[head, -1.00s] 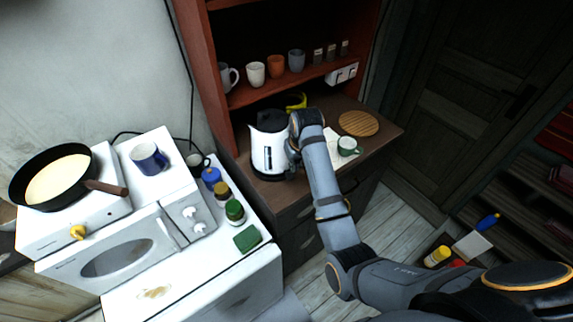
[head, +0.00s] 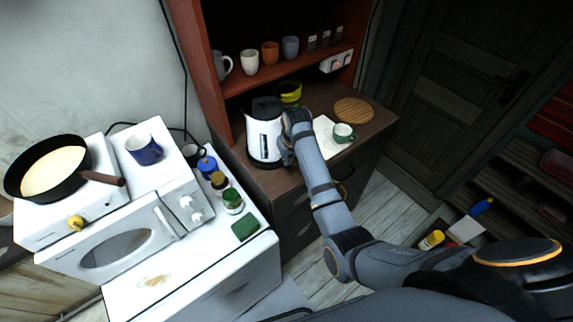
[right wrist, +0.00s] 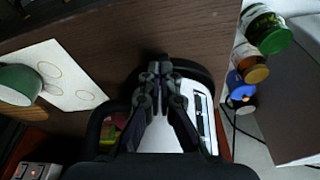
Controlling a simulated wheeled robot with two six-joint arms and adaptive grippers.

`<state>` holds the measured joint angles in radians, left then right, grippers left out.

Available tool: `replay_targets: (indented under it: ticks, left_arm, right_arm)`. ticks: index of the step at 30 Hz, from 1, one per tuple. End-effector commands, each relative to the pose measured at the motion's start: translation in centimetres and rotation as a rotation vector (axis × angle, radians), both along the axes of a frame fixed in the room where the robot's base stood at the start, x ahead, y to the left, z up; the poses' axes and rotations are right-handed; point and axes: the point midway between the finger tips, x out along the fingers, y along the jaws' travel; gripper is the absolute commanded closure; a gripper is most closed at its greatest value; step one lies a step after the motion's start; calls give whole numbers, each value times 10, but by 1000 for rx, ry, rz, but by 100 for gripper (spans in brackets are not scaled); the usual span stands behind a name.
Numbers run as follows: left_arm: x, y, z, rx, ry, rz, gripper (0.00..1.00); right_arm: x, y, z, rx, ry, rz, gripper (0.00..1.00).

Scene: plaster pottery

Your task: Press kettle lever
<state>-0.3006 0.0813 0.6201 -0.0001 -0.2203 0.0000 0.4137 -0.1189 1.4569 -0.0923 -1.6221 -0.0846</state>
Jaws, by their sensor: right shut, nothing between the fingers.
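The white kettle (head: 262,139) with a black lid and dark side panel stands on the brown wooden counter in the head view. Its white body (right wrist: 203,125) and black handle (right wrist: 97,125) also show in the right wrist view. My right gripper (right wrist: 160,69) is shut and empty, with its fingertips over the dark base of the kettle. In the head view my right wrist is close against the kettle's right side and hides the fingertips. The lever cannot be made out clearly, and whether the fingers touch it cannot be told. My left gripper is not in view.
A green cup (head: 343,132) on a white sheet and a round wooden board (head: 353,110) lie right of my arm. A yellow bowl (head: 289,92) is behind the kettle. The shelf (head: 238,83) rises behind. Jars (head: 232,201) stand on the white surface at left.

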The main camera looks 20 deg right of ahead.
Motion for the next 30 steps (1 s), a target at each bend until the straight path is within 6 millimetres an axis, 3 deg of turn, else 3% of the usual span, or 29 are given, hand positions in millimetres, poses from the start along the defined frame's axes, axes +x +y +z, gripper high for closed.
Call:
replay_targets:
  ticks: [17,23,30]
  left_arm:
    - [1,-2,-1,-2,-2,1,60]
    - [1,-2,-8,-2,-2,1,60]
    - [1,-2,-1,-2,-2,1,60]
  right_arm:
    - [2,0,-11,0,0,0,100]
    - [2,0,-31,0,2,0,100]
    - [-6,-1,-23,1,1,0,100]
